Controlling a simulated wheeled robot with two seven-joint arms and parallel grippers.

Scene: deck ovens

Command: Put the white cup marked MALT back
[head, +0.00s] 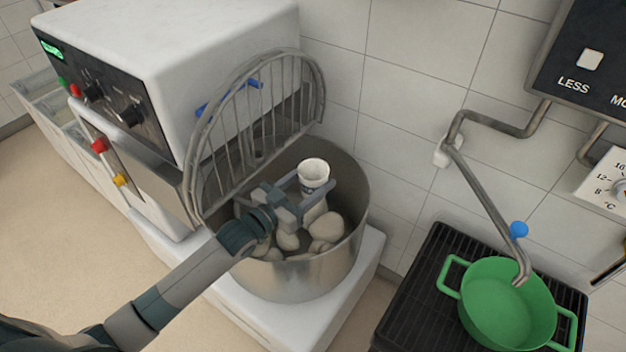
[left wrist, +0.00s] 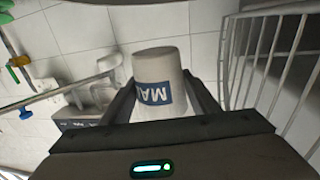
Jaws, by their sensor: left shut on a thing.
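The white cup (head: 313,171) is over the metal mixer bowl (head: 352,215) in the head view, its open rim facing up. My left gripper (head: 304,192) is shut on it, one finger on each side. In the left wrist view the cup (left wrist: 158,68) sits between the two fingers of the gripper (left wrist: 160,100), and a dark blue label with the letters "MA" shows on its side, upside down. The rest of the label is hidden. White lumps (head: 325,226) lie in the bowl below the cup. My right gripper is not in view.
The mixer's wire guard (head: 255,115) stands raised behind and left of the bowl. A green pot (head: 505,305) sits on a black ribbed drain grate (head: 432,280) at the right, under a metal spout (head: 485,190). Open bins (head: 45,100) stand at the far left.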

